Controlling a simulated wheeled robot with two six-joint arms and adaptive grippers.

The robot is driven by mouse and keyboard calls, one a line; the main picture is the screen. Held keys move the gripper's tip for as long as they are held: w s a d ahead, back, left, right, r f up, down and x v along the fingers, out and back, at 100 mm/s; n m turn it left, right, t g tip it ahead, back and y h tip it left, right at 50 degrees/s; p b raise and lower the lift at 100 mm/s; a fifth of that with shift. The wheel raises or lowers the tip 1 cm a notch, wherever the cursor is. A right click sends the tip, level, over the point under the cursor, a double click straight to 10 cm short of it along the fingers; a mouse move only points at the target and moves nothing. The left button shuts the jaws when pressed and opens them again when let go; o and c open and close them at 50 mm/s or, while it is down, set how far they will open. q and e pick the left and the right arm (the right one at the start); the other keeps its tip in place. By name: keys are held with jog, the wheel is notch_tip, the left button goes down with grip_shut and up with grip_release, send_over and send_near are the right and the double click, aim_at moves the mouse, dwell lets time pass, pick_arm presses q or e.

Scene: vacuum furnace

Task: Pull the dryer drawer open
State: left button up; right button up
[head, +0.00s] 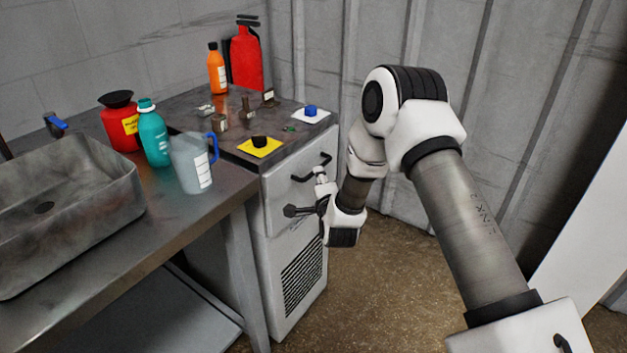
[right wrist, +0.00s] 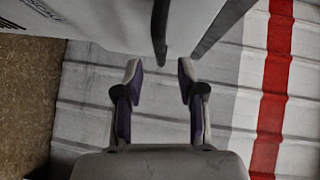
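The dryer drawer (head: 281,185) is the pale upper front panel of the white cabinet under the dark worktop. It looks flush with the cabinet front, so shut. Its black bar handle (head: 311,169) sticks out near the panel's top. In the right wrist view the handle (right wrist: 160,32) comes down from the top, with its end about level with the fingertips. My right gripper (head: 304,192) is in front of the drawer by the handle. It is open in the right wrist view (right wrist: 160,68), fingers spread either side of the handle's line. Contact cannot be told. My left gripper is not in view.
A sink bench (head: 150,225) stands left. The floor (head: 385,290) before the cabinet is clear.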

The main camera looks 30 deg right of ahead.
jog(key=x, duration=0.6)
jog(key=shift+w+d, duration=0.1)
jog(key=shift+w, duration=0.1)
grip_shut()
jog(key=shift+s, duration=0.1)
